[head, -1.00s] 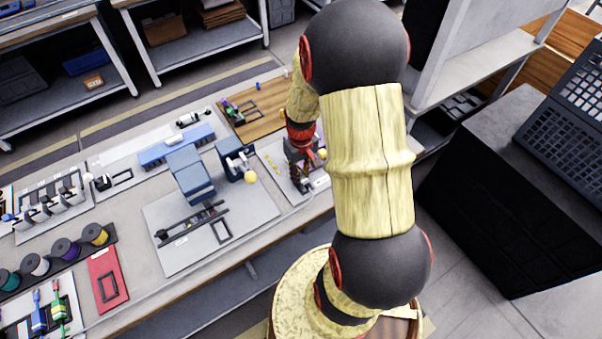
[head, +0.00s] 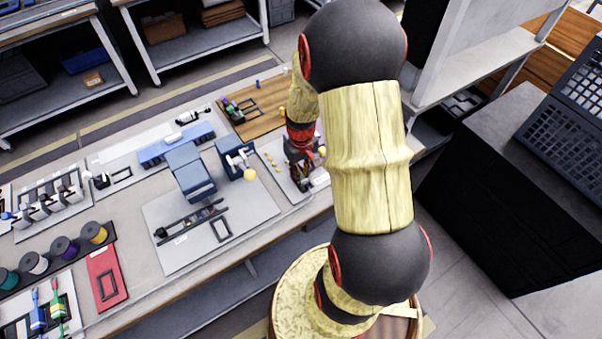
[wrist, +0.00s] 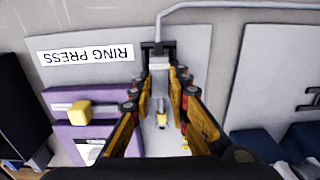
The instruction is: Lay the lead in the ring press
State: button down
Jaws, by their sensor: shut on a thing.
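My gripper (wrist: 158,58) points down over the grey ring press plate (wrist: 216,50). Its fingers are shut on a small pale piece between the black tips, which I take to be the lead; its shape is mostly hidden. The "RING PRESS" label (wrist: 85,53) is upside down in the wrist view. A purple block (wrist: 62,132) with a yellow knob (wrist: 80,112) stands left of the fingers. A small yellow piece with a grey end (wrist: 162,118) shows between the fingers. In the head view my gripper (head: 300,178) is at the right end of the bench, partly hidden.
A blue press (head: 190,172) and a smaller blue device (head: 235,160) with a yellow knob stand left of my gripper. Behind is a wooden board (head: 262,112). Several small yellow pieces (head: 272,162) lie beside my gripper. Spools and a red tray (head: 106,275) are far left.

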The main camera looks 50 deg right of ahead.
jog(key=c, duration=1.6)
grip_release()
jog(key=shift+r, duration=0.1)
notch_tip(320, 180, up, 12)
jog(key=shift+f, duration=0.1)
